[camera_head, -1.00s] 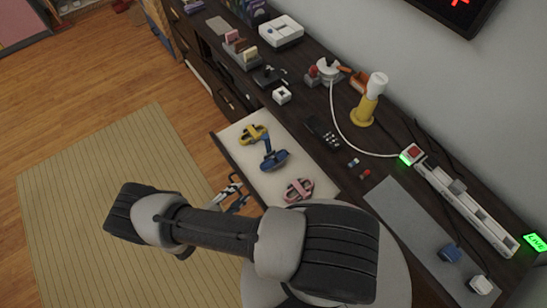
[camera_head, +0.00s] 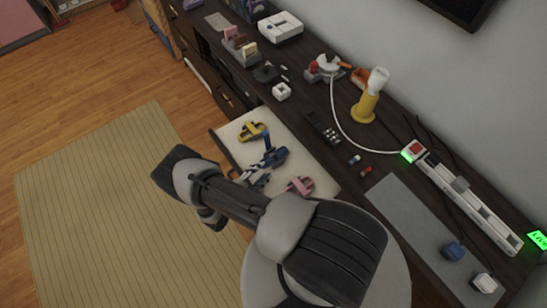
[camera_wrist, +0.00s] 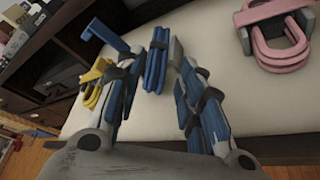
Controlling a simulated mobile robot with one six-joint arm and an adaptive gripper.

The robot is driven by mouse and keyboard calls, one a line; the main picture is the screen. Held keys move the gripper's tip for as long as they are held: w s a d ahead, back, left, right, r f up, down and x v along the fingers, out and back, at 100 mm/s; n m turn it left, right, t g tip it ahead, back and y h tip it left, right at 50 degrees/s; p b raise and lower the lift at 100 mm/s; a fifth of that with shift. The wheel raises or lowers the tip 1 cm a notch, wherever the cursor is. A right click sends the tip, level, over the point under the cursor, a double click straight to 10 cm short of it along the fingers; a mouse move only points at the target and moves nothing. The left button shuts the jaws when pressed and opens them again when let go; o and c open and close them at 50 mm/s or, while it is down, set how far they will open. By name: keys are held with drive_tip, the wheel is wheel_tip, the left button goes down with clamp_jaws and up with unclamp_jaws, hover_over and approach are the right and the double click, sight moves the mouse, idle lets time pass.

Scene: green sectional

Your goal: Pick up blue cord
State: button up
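The blue cord (camera_head: 278,155) is a folded, strapped bundle lying in the pale open drawer (camera_head: 228,134), between a yellow cord (camera_head: 253,131) and a pink cord (camera_head: 300,186). In the wrist view the blue cord (camera_wrist: 158,58) stands between and just beyond my fingertips. A blue angled piece (camera_wrist: 106,36) rises at upper left, behind the left finger. My gripper (camera_head: 259,174) is over the drawer beside the blue cord. In the wrist view my gripper (camera_wrist: 155,85) is open, its blue-padded fingers spread either side of the bundle. I cannot tell whether either finger touches it.
The yellow cord (camera_wrist: 93,85) is close to the left finger; the pink cord (camera_wrist: 275,28) lies at upper right. The dark desk (camera_head: 345,175) above the drawer holds a yellow lamp (camera_head: 370,98), a black remote (camera_head: 323,129) and a power strip (camera_head: 468,205).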

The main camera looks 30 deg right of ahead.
sight(267, 164)
drive_tip(key=d, duration=0.1)
drive_tip(key=w+d+f, duration=0.1)
drive_tip(key=w+d+b, duration=0.1)
drive_tip(key=shift+f, duration=0.4)
drive_tip(key=shift+w+d, duration=0.1)
drive_tip(key=shift+d, duration=0.2)
clamp_jaws()
